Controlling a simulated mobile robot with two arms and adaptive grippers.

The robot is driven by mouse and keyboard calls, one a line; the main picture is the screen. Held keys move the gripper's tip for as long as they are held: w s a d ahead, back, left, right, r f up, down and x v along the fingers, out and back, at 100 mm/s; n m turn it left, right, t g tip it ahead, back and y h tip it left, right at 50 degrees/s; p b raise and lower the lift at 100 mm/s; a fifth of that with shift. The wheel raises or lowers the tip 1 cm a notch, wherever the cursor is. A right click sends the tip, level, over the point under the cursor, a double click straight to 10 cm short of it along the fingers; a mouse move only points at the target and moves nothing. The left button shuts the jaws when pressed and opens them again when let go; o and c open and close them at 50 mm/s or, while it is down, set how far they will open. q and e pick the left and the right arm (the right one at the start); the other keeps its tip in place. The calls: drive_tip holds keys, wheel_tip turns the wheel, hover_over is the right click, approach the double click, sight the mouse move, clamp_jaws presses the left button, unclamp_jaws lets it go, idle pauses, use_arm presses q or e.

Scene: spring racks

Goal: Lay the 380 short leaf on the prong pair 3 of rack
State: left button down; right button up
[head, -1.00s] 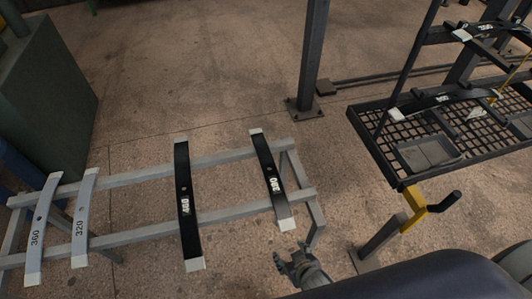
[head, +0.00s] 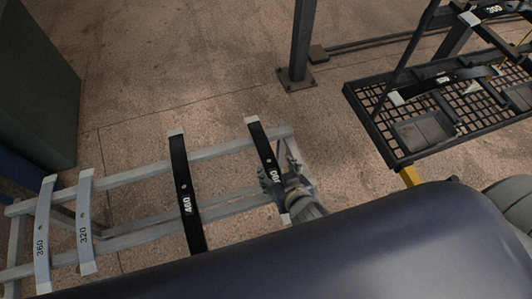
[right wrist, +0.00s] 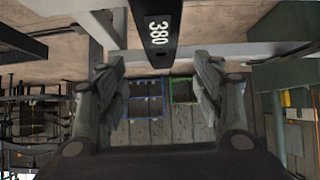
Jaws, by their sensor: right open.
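The 380 short leaf (head: 258,139) is a black bar with pale ends. It lies across the two grey rails at the right end of the stand. My right gripper (head: 281,173) is open at the leaf's near half, close beside its label. In the right wrist view, the leaf (right wrist: 156,30) with its white "380" mark reaches in from the top, between the two spread fingers (right wrist: 160,65). I cannot tell whether they touch it. The black rack (head: 374,127) at the right carries other leaves on its prongs; prong pair 3 cannot be told apart. My left gripper is not in view.
On the grey stand (head: 130,178) also lie a black 460 leaf (head: 180,160) and the grey 320 (head: 84,210) and 360 (head: 43,220) leaves. A grey tray (head: 422,130) sits on the rack's mesh shelf. A post (head: 299,40) stands behind; floor is clear between.

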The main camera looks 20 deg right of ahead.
sight(269, 160)
drive_tip(key=x, duration=0.3)
drive_tip(key=shift+w+f, duration=0.25)
drive_tip(key=shift+f, duration=0.1)
drive_tip(key=shift+w+f+p, duration=0.2)
drive_tip(key=shift+w+p, duration=0.1)
drive_tip(key=shift+p, duration=0.05)
drive_tip(key=x, duration=0.3)
drive_tip(key=shift+w+a+f+p, duration=0.1)
drive_tip(key=shift+w+f+p, duration=0.15)
drive_tip(key=shift+p, duration=0.15)
drive_tip(key=shift+w+f, duration=0.25)
drive_tip(key=shift+s, duration=0.1)
drive_tip(key=c, duration=0.4)
clamp_jaws()
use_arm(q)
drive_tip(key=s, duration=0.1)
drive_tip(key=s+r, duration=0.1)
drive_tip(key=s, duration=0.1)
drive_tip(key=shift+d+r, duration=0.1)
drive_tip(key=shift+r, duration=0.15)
use_arm(e)
drive_tip(key=shift+r, duration=0.2)
